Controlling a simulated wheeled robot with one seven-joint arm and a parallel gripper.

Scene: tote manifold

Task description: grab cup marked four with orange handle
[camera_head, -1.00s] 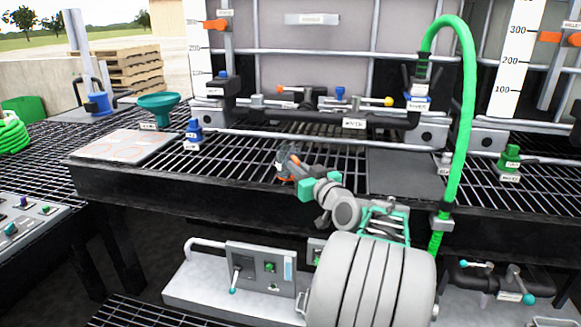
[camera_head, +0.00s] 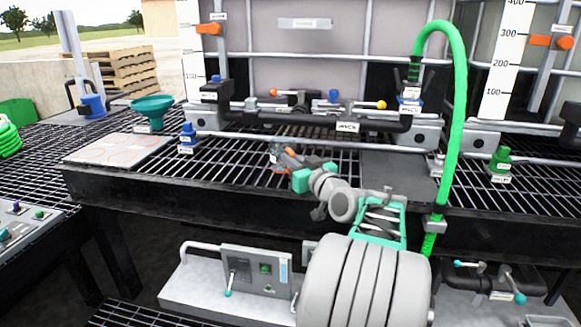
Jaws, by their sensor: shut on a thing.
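My gripper (camera_head: 281,157) is over the metal grating near the middle of the bench. It is shut on a small clear-grey cup (camera_head: 275,151) with orange showing beside and below the fingers. The cup is mostly hidden by the fingers and too small for any number on it to be read. I cannot tell whether it touches the grating.
Behind my gripper runs a black manifold pipe (camera_head: 300,120) with coloured valve handles. A green hose (camera_head: 455,130) arches at the right. A teal funnel (camera_head: 152,107), a blue fitting (camera_head: 188,134) and a pale marked board (camera_head: 115,148) are at the left. Grating around my gripper is clear.

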